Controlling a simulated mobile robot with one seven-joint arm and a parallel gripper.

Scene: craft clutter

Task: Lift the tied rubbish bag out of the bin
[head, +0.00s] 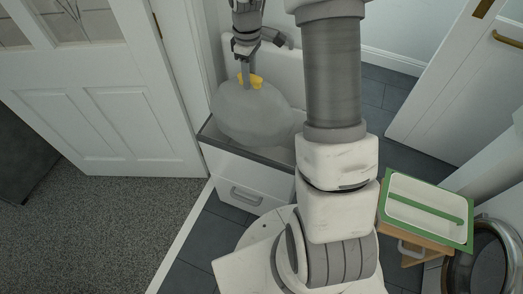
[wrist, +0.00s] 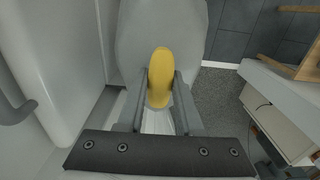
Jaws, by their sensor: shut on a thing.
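The tied rubbish bag (head: 248,115) is a grey, rounded bundle with a yellow tie (head: 256,80) at its top. It sits at the mouth of the white bin (head: 236,178), and its body bulges above the dark rim. I cannot tell whether its underside is clear of the bin. My gripper (head: 244,80) comes down from above and is shut on the tied neck. In the wrist view the yellow tie (wrist: 160,75) lies between my two fingers, with the grey bag (wrist: 138,30) beyond them.
A white panelled door (head: 110,100) stands at the left, and another door (head: 455,90) at the right. A green-and-white tray (head: 400,185) rests on a wooden piece at the lower right. The grey carpet (head: 100,215) at the lower left is clear.

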